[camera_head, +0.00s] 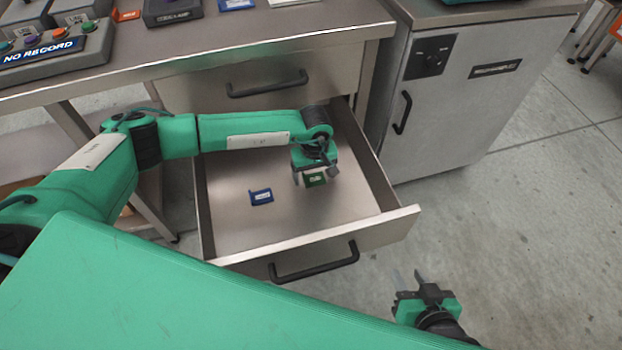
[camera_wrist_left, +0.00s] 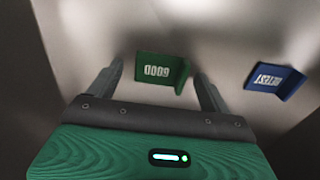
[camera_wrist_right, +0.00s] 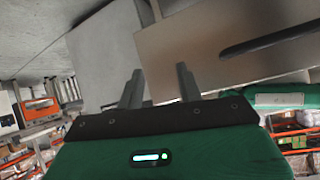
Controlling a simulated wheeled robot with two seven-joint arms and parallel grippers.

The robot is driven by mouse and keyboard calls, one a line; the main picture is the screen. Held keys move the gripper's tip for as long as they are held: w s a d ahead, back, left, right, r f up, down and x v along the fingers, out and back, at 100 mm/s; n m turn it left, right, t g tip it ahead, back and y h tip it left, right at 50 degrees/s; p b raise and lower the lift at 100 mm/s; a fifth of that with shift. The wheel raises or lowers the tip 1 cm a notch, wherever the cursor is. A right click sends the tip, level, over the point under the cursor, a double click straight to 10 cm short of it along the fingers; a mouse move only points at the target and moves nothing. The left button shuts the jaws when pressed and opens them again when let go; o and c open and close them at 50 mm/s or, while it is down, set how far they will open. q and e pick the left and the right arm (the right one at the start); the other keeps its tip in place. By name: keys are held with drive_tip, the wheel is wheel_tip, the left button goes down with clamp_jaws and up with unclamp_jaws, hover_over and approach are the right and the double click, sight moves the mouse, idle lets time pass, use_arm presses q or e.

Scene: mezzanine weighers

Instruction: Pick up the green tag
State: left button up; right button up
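The green tag (camera_wrist_left: 162,69) reads "GOOD" and lies on the floor of the open drawer (camera_head: 232,220). In the left wrist view it sits between and just beyond the fingertips of my left gripper (camera_wrist_left: 158,75). That gripper is open and points down into the drawer. In the head view the green tag (camera_head: 316,180) shows beside my left gripper (camera_head: 318,178), which partly hides it. My right gripper (camera_head: 419,277) is open and empty, to the right of the drawer front; its two spread fingers show in the right wrist view (camera_wrist_right: 159,85).
A blue tag (camera_head: 261,196) lies in the drawer left of the green tag. The drawer's side walls and front panel with its black handle (camera_head: 315,262) surround the space. A grey cabinet (camera_head: 450,100) stands to the right. The counter (camera_head: 230,40) is above the drawer.

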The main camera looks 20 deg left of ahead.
use_arm(q)
drive_tip(key=c, duration=1)
